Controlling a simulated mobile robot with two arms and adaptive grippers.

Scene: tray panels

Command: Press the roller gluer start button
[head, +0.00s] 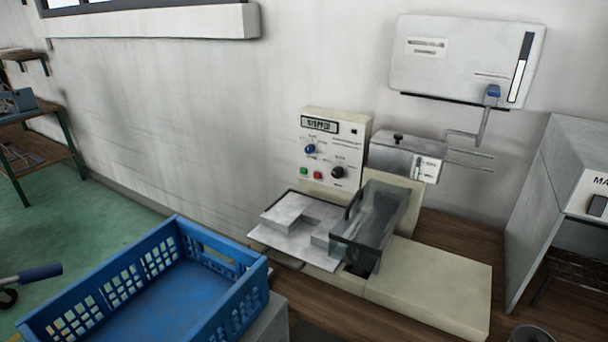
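The roller gluer (428,283) is a cream machine on a brown wooden bench against the wall. Its upright control panel (334,131) has a small display reading something like "STOPPED", a blue knob and a black knob. A green button (304,171) sits at the panel's lower left, with a red button (318,175) just right of it. Their labels are too small to read. A clear cover (369,224) stands over the machine's middle. A metal tray (292,247) with pale flat panels (288,214) lies in front of the control panel. Neither of my grippers is in view.
An empty blue crate (169,284) stands at the front left. A white wall box (466,60) with a blue-tipped lever hangs above the gluer. A grey cabinet (565,190) stands at the right. Green floor (90,215) lies open at the left.

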